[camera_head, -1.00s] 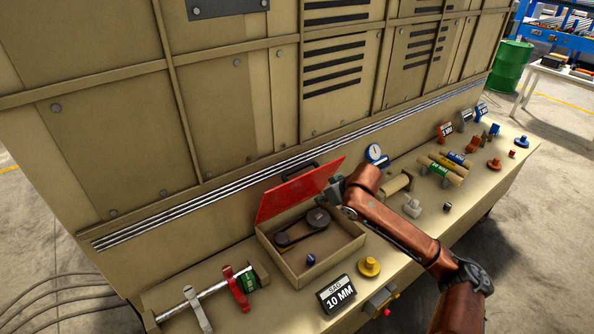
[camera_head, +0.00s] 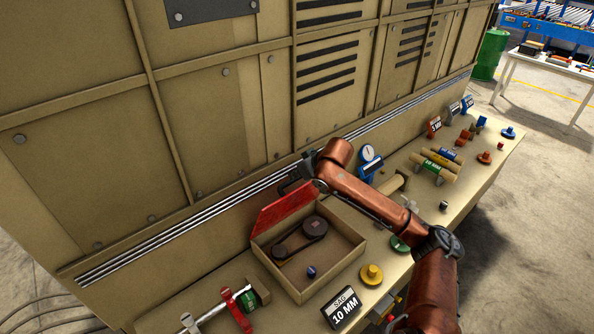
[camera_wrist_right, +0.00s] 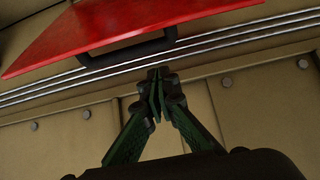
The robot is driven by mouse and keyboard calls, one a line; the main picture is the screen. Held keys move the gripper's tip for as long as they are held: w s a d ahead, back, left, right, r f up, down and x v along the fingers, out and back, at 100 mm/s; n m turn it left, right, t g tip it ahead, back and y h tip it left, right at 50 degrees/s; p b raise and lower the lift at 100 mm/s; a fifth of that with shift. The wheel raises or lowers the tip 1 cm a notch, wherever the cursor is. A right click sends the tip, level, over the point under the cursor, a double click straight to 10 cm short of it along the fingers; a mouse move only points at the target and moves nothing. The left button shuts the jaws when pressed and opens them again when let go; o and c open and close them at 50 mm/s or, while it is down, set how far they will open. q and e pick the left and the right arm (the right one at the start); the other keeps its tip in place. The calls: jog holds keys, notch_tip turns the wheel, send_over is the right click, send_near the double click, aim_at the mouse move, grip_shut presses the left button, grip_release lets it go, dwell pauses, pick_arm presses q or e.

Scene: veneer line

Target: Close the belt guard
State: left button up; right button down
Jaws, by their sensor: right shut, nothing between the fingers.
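The belt guard is a red lid (camera_head: 283,212) hinged on a tan box (camera_head: 335,262). It stands raised, so the belt and pulleys (camera_head: 300,238) inside show. In the right wrist view the red lid (camera_wrist_right: 110,35) fills the top, with its dark handle (camera_wrist_right: 128,50) just beyond my fingertips. My right gripper (camera_head: 296,177) is at the lid's upper edge, on the cabinet side. It is shut and empty, and its fingertips (camera_wrist_right: 159,82) meet below the handle; contact cannot be told. My left gripper is not in view.
A tall tan cabinet (camera_head: 215,130) with silver rails stands close behind the box. A "10 MM" sign (camera_head: 342,308), a yellow knob (camera_head: 371,274) and a clamped rod with a red clamp (camera_head: 236,312) are near the box. More parts line the bench to the right.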

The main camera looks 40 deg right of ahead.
aim_at(291, 197)
notch_tip(291, 197, down, 5)
jog(key=p, duration=0.2)
jog(key=shift+w+r+p, duration=0.1)
jog(key=shift+r+p, duration=0.1)
jog(key=shift+p, duration=0.2)
jog(key=shift+s+f, duration=0.1)
jog(key=shift+s, duration=0.1)
jog(key=shift+w+f, duration=0.1)
jog(key=shift+f, duration=0.05)
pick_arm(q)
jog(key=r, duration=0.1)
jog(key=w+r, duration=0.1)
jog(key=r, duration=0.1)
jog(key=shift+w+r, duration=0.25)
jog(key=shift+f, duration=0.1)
